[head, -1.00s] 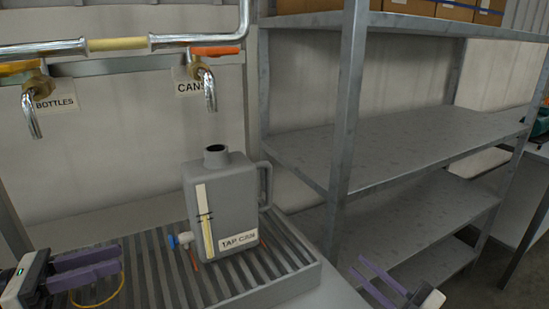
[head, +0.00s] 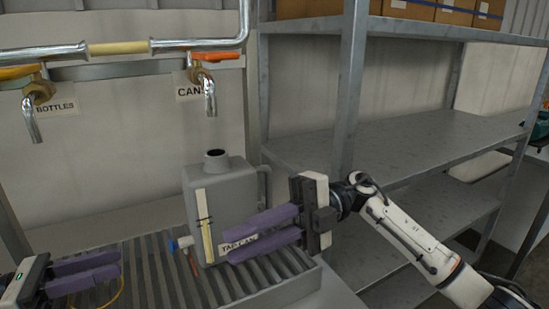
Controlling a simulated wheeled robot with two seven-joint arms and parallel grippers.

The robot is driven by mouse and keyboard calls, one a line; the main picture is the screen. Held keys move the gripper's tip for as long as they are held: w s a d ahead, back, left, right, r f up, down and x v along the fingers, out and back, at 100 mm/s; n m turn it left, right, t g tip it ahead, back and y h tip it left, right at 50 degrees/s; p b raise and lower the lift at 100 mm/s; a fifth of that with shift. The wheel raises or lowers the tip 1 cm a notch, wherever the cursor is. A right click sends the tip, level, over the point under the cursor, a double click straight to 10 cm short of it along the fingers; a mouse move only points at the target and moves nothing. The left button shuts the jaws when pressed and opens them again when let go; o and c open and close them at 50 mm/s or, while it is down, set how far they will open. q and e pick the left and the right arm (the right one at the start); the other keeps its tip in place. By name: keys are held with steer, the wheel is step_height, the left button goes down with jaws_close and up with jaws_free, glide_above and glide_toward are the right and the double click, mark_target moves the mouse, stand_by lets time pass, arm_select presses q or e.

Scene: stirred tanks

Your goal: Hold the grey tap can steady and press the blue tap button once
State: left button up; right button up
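The grey tap can (head: 228,186) stands upright on the slatted drip rack, with a pale level strip, a "TAP CAN" label and a handle on its right. Its small tap with the blue button (head: 173,246) sticks out low on the left. My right gripper (head: 226,247) is open, its purple fingers in front of the can's lower right side, partly covering the label. Whether they touch the can is not clear. My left gripper (head: 121,264) is at the lower left, empty, its fingers slightly apart, pointing right towards the tap but short of it.
The slatted rack (head: 150,262) fills the lower left. Two metal spouts, marked "BOTTLES" (head: 56,105) and "CANS" (head: 190,92), hang above it, the latter over the can. A grey metal shelf unit (head: 400,140) stands on the right behind my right arm, with cardboard boxes (head: 436,10) on top.

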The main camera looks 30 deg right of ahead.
step_height(320, 180, up, 3)
steer(key=w+a+h, duration=0.1)
steer(key=w+h, duration=0.2)
steer(key=h, duration=0.1)
step_height(320, 180, up, 9)
steer(key=n+t+h, duration=0.2)
steer(key=t+h, duration=0.7)
glide_above(269, 194)
steer(key=s, duration=0.3)
arm_select(q)
steer(key=shift+a, duration=0.1)
arm_select(e)
steer(key=w+f+m+h, duration=0.1)
steer(key=f+h, duration=0.1)
steer(key=f, duration=0.3)
steer(key=f+m+g+h, duration=0.1)
steer(key=f, duration=0.4)
steer(key=w+f+m+h, duration=0.1)
steer(key=f+h, duration=0.1)
steer(key=f, duration=0.3)
steer(key=shift+w+f+g+h, duration=0.25)
steer(key=shift+w+g+h, duration=0.05)
jaws_close()
